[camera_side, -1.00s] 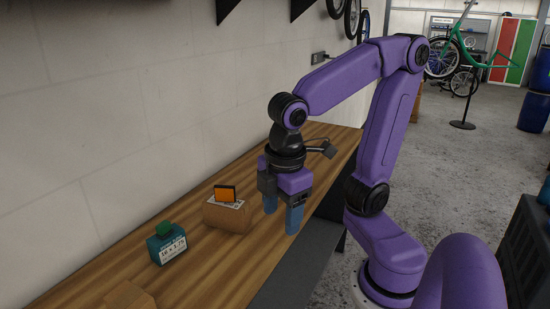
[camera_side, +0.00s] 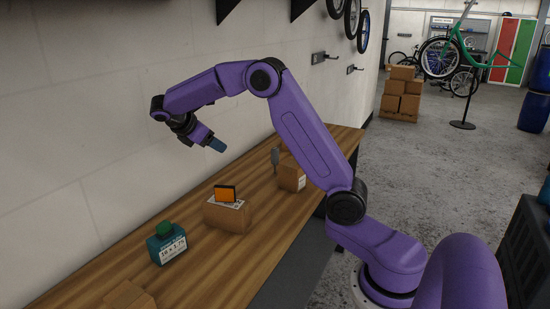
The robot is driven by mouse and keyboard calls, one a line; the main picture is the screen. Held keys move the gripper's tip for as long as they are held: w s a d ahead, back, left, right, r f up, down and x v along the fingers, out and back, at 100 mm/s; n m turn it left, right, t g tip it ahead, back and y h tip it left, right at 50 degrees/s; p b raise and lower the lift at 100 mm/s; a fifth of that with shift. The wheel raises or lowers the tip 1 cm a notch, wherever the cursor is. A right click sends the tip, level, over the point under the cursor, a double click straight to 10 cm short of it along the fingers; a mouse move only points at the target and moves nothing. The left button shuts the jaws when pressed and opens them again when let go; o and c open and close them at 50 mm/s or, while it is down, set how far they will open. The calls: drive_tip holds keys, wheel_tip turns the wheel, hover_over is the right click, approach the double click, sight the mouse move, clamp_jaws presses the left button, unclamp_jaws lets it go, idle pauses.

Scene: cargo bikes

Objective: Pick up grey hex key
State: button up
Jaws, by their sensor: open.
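My gripper (camera_side: 217,145) has blue fingertips and is raised above the far side of the wooden bench (camera_side: 190,275), near the wall. It is open, tilted and pointing to the right, with nothing visible between its fingers. A small grey upright object (camera_side: 275,158) stands at the back of the bench, to the right of my gripper. It is too small to tell whether it is the grey hex key. I cannot make out a hex key elsewhere on the bench.
A cardboard box (camera_side: 228,215) with an orange item (camera_side: 225,193) on top sits mid-bench. Another box (camera_side: 291,175) is farther along, partly behind my arm. A teal bottle (camera_side: 166,246) and a box corner (camera_side: 128,296) are nearer. Bare wood lies between them.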

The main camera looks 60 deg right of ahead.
sight(274, 151)
drive_tip(key=w+d+f+g+h, duration=0.15)
drive_tip(key=d+g, duration=0.35)
drive_tip(key=d, duration=1.2)
wheel_tip(274, 151, down, 8)
drive_tip(key=h, duration=0.1)
drive_tip(key=x, duration=1.7)
drive_tip(key=shift+r, duration=0.1)
drive_tip(key=c, duration=1)
